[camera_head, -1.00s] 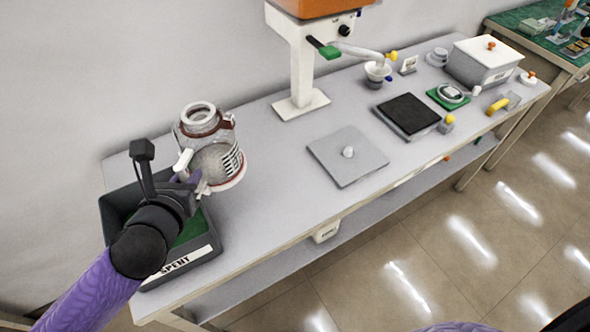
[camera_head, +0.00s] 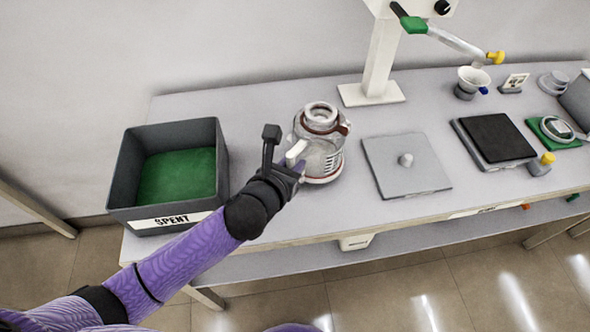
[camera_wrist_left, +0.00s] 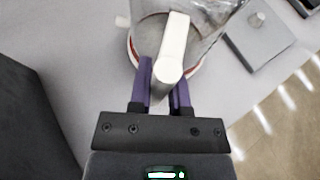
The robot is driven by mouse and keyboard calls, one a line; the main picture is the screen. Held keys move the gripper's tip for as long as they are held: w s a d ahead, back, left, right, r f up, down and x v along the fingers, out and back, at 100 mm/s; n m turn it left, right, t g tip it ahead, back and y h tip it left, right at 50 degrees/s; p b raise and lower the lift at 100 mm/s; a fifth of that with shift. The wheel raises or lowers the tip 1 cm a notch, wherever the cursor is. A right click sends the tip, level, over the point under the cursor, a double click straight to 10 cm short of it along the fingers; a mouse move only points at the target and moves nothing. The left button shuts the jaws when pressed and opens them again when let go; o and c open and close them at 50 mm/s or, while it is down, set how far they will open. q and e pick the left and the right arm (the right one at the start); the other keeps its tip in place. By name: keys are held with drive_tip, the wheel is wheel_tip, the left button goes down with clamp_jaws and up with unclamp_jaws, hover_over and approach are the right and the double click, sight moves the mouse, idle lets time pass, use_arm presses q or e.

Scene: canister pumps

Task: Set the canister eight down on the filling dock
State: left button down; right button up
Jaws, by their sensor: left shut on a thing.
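A clear canister (camera_head: 325,158) with a brown-red collar, a reddish base rim and a white handle (camera_head: 296,149) is upright between the dark bin and a grey square plate. My left gripper (camera_head: 297,169) is shut on the handle, which also shows between its purple fingers in the left wrist view (camera_wrist_left: 163,85). I cannot tell whether the canister's base touches the table. The grey plate (camera_head: 425,180) has a short light peg in its middle and nothing on it. No dock label is readable. My right gripper is out of view.
The dark bin marked SPENT (camera_head: 172,219), with a green floor, stands left of the canister. A white column stand (camera_head: 381,60) rises behind. A black-topped pad (camera_head: 497,138) and a small white funnel cup (camera_head: 473,78) are farther right. The table (camera_head: 245,115) is clear around the canister.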

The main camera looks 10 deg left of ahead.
use_arm(q)
drive_tip(key=shift+f, duration=0.25)
drive_tip(key=c, duration=0.6)
unclamp_jaws()
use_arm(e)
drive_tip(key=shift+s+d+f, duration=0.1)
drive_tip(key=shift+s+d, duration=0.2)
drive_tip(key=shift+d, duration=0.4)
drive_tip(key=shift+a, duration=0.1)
use_arm(q)
drive_tip(key=shift+r+p, duration=0.25)
drive_tip(key=shift+p, duration=0.05)
drive_tip(key=p+v, duration=0.3)
drive_tip(key=v, duration=0.9)
drive_tip(key=shift+f+p, duration=0.1)
drive_tip(key=shift+p, duration=0.3)
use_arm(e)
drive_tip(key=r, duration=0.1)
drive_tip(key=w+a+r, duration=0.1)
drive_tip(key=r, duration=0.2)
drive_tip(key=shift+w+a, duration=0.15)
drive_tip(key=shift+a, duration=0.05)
